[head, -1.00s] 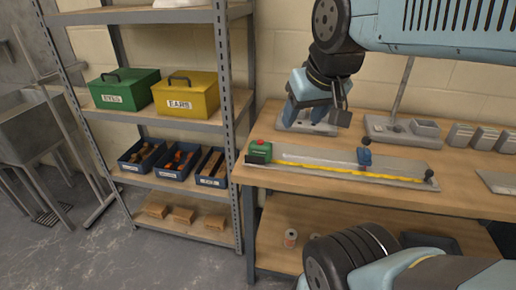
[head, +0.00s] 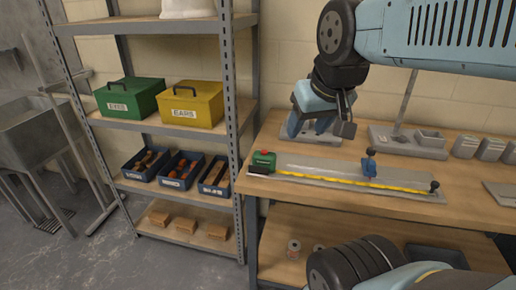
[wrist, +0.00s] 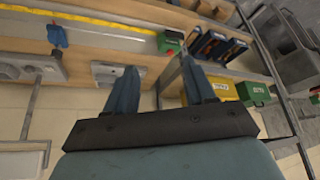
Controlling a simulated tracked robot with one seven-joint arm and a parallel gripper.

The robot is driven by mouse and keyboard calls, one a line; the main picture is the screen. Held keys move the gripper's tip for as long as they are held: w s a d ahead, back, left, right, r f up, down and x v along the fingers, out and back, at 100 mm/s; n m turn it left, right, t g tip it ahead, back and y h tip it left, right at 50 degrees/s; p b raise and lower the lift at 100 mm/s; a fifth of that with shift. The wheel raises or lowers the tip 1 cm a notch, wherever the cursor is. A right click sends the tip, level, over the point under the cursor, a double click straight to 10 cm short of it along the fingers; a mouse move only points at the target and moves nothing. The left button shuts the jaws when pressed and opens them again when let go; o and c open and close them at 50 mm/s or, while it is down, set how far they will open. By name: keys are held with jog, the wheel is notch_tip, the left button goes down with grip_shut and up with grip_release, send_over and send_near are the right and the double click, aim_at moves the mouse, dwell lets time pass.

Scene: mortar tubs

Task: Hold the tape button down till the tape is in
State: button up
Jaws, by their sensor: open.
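The green tape measure (head: 262,162) with a red button (head: 263,153) on top sits at the left end of a grey board (head: 320,168) on the bench. Its yellow tape (head: 340,181) lies pulled out along the board's front edge to a black knob (head: 434,186). A blue stop (head: 369,168) stands near the tape. My gripper (head: 325,126) is open and empty, behind the board and right of the tape measure, apart from it. In the wrist view the tape measure (wrist: 170,42) shows beyond my spread fingers (wrist: 160,82).
A shelf left of the bench holds a green box (head: 130,97), a yellow box (head: 192,103) and blue bins (head: 181,169). Grey tubs (head: 488,148) and a stand (head: 392,138) are at the bench's back right. The bench front (head: 300,192) is clear.

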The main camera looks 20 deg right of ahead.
grip_shut()
dwell(1.5)
